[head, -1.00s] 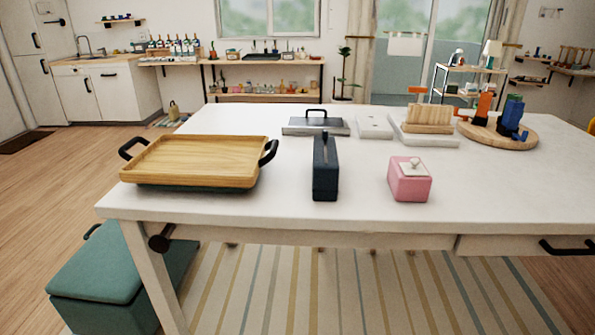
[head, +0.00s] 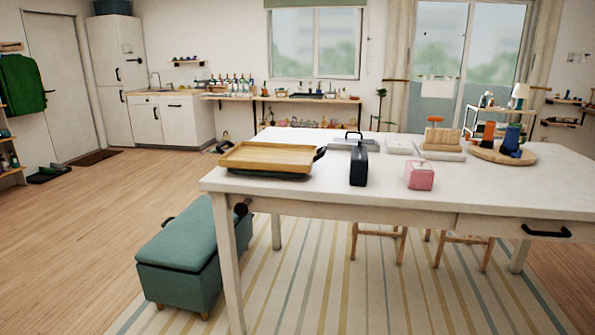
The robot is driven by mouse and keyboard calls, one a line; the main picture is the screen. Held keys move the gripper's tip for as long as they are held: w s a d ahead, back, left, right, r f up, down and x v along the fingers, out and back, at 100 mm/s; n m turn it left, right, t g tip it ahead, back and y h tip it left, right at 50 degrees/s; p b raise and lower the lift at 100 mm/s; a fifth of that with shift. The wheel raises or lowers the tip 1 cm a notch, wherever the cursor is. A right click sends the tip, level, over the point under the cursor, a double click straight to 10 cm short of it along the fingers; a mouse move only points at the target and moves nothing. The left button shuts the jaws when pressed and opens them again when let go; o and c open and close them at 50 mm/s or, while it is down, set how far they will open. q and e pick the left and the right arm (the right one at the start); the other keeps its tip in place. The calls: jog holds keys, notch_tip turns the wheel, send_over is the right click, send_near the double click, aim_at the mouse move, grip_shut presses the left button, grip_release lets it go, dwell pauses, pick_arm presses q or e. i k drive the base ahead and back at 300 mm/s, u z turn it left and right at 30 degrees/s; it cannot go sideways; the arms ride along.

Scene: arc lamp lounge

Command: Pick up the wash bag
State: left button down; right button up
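A narrow dark navy item (head: 358,168) stands upright near the front edge of the white table, in the middle of the head view. It looks like the wash bag, seen from its narrow end, though its details are too small to be sure. Neither of my grippers is in view, and nothing is seen touching the navy item.
On the white table (head: 290,193), a wooden-topped tray (head: 268,156) stands left of the navy item and a pink box (head: 419,176) right of it. A round board (head: 487,154) lies farther back. A green storage bench (head: 180,250) stands at the table's left. Open floor lies left.

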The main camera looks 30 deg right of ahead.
aim_at(359, 159)
jog(key=u, duration=0.45)
jog(key=i, duration=1.1)
jog(key=z, duration=0.55)
jog(key=i, duration=0.95)
jog(key=z, duration=0.95)
